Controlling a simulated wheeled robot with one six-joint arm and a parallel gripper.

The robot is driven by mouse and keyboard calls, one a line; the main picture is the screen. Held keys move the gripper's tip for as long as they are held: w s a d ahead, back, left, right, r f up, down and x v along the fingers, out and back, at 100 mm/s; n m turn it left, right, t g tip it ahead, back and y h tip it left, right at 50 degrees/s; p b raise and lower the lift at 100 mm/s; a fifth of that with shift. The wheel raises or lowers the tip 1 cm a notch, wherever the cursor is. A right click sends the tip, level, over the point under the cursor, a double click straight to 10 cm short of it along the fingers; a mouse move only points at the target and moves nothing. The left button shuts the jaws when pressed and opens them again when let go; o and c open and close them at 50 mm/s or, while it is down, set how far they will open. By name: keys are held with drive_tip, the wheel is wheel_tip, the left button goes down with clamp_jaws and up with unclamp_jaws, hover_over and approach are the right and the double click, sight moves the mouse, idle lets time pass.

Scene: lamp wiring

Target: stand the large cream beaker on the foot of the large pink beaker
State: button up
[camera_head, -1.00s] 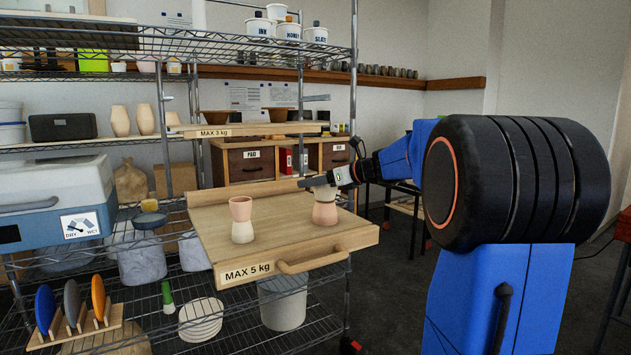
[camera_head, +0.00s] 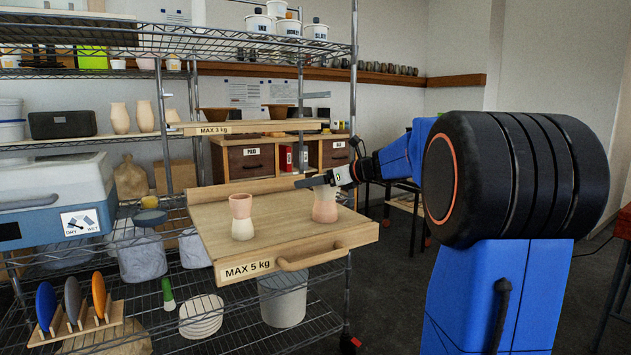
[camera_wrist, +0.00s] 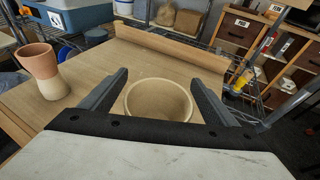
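In the wrist view the large cream beaker (camera_wrist: 158,84) has its round mouth facing up, between the two fingers of my gripper (camera_wrist: 158,76). The fingers run close along both sides of its rim; whether they press on it I cannot tell. In the head view my gripper (camera_head: 318,181) is over the right part of the wooden shelf board, at the top of a pinkish tapered body, seemingly the large pink beaker (camera_head: 325,208). The joint between the two beakers is not clear there. The wrist view does not show the pink one beneath.
A smaller stack, a pink beaker (camera_head: 240,206) above a cream one (camera_head: 243,229), stands to the left on the board (camera_head: 285,236). The board has a raised back edge and a front handle (camera_head: 312,258). Bare wood lies between the stacks. A rack post (camera_head: 354,100) rises near my arm.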

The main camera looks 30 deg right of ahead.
drive_tip(key=v, duration=1.7)
drive_tip(key=shift+s, duration=0.2)
drive_tip(key=s+a+f+n+g, duration=0.25)
drive_tip(key=a+f+n, duration=0.2)
drive_tip(key=a, duration=0.25)
drive_tip(key=s+a+f+n+g+h, duration=0.1)
drive_tip(key=s+a+f+n+g, duration=0.1)
drive_tip(key=s+a+f+n, duration=0.3)
drive_tip(key=s+a+f+n+g, duration=0.25)
drive_tip(key=a+f, duration=0.25)
drive_tip(key=a, duration=0.3)
drive_tip(key=s+a+f+n+h, duration=0.2)
drive_tip(key=s+f+n, duration=0.6)
drive_tip(key=s+n, duration=0.1)
drive_tip(key=s+a+f+n+g+h, duration=0.1)
drive_tip(key=s+a+f+n+h, duration=0.1)
drive_tip(key=s+f+n, duration=0.6)
drive_tip(key=shift+s+n+h, duration=0.55)
drive_tip(key=shift+n+h, duration=0.05)
drive_tip(key=shift+n, duration=0.4)
drive_tip(key=shift+f, duration=0.1)
